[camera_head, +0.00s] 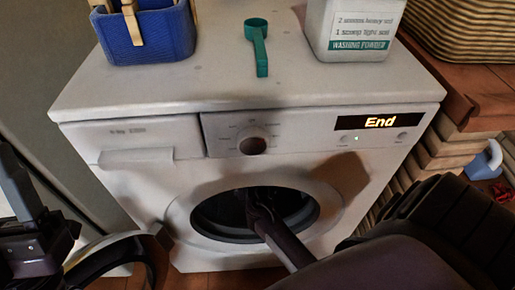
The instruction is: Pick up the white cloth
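No white cloth can be made out in the head view. The white washing machine (110,180) stands in front of me, its display reading "End". Its round door (110,255) is swung open to the left, and the drum opening (215,212) is dark inside. My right arm comes in from the lower right, and its gripper (258,208) is at the drum opening; its fingers are too dark to read. Part of my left gripper (20,190) shows at the left edge, left of the machine; its finger opening cannot be made out.
On the machine top are a blue basket (150,38) with wooden pegs, a green scoop (258,45) and a white washing powder container (352,25). A woven basket (465,28) sits on the brown counter (485,95) at right. A blue-and-white object (484,162) lies below it.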

